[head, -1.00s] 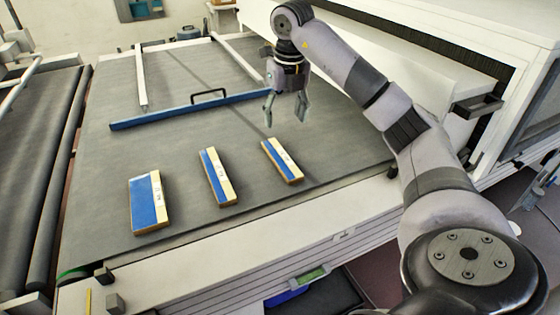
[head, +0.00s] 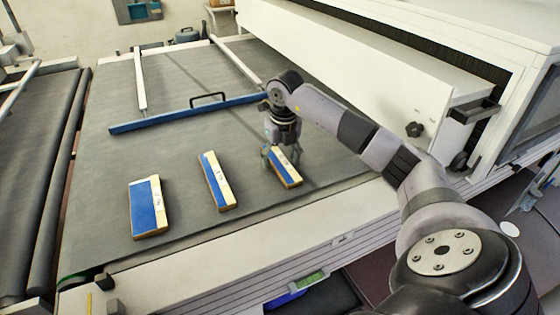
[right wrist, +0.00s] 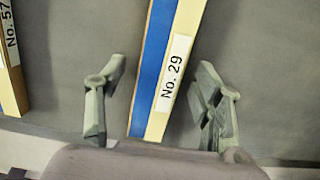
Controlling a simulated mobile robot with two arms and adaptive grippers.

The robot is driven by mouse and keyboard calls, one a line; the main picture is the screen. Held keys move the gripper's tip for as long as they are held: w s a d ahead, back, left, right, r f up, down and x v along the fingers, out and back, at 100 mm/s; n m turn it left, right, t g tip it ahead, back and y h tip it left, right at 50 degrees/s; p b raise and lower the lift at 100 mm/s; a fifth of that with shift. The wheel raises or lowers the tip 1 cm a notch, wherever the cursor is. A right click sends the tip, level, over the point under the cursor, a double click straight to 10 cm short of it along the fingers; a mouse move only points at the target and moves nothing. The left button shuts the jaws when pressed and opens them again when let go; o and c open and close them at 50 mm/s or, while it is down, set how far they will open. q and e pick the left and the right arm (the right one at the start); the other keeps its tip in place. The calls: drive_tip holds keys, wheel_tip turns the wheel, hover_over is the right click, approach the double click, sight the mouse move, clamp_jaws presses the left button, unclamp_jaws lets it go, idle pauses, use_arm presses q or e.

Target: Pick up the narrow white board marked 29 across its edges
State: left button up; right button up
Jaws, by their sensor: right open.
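The board labelled "No. 29" (right wrist: 168,70) has a blue strip, a pale wood-coloured strip and a white label; I see no plain white board. In the head view it is the rightmost of three boards (head: 289,179) on the grey belt. My right gripper (head: 281,156) is over its far part and hides some of it. In the right wrist view, the open fingers of that gripper (right wrist: 162,75) stand on either side of the board's long edges, with a gap on both sides. My left gripper is not in view.
A board labelled "No. 57" (right wrist: 10,60) lies to the left; the middle board (head: 217,182) and a wider one (head: 148,207) lie on the belt (head: 100,180). A blue bar with a black handle (head: 180,114) crosses behind. The white tunnel housing (head: 370,75) stands to the right.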

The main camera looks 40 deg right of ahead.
drive_tip(key=shift+c, duration=0.6)
drive_tip(key=c, duration=1.1)
drive_tip(key=shift+r, duration=0.1)
